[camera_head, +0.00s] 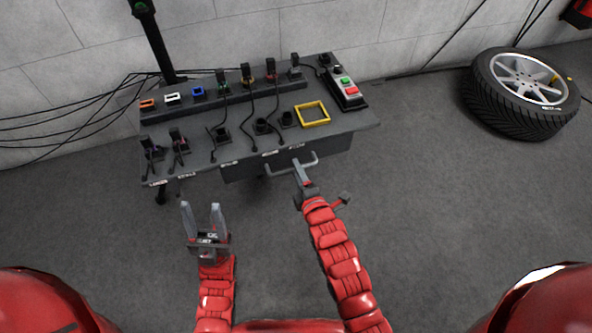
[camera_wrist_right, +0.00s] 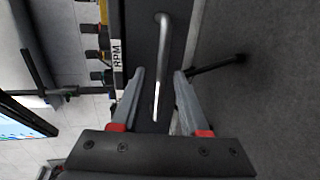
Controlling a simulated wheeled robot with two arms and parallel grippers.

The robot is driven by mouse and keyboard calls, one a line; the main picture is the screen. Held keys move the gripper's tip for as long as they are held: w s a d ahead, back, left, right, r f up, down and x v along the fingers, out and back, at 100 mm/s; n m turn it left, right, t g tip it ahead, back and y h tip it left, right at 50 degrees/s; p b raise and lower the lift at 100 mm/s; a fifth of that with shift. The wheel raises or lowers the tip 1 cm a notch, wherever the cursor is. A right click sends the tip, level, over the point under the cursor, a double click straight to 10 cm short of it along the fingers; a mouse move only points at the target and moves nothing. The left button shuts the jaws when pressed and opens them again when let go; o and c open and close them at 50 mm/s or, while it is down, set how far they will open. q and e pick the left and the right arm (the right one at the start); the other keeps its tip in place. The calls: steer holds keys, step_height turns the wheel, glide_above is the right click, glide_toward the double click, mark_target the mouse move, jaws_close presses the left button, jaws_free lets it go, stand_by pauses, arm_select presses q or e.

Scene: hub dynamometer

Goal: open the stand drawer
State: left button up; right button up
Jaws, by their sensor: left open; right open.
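The stand drawer (camera_head: 245,171) is a dark front under the grey stand top, with a pale bar handle (camera_head: 291,165) along its right part. The drawer looks shut. My right gripper (camera_head: 301,170) is at the handle. In the right wrist view the handle (camera_wrist_right: 162,65) runs between the open fingers of my right gripper (camera_wrist_right: 158,95); I cannot tell whether they touch it. My left gripper (camera_head: 202,209) is open and empty, in front of the stand at the left, pointing up toward it.
The stand top (camera_head: 200,150) carries several plugs with cables, a yellow frame (camera_head: 312,114) and a box with green and red buttons (camera_head: 346,90). A wheel with a tyre (camera_head: 520,90) lies on the floor at the right.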

steer(key=shift+x, duration=1)
steer(key=shift+s, duration=0.1)
jaws_close()
stand_by(0.7)
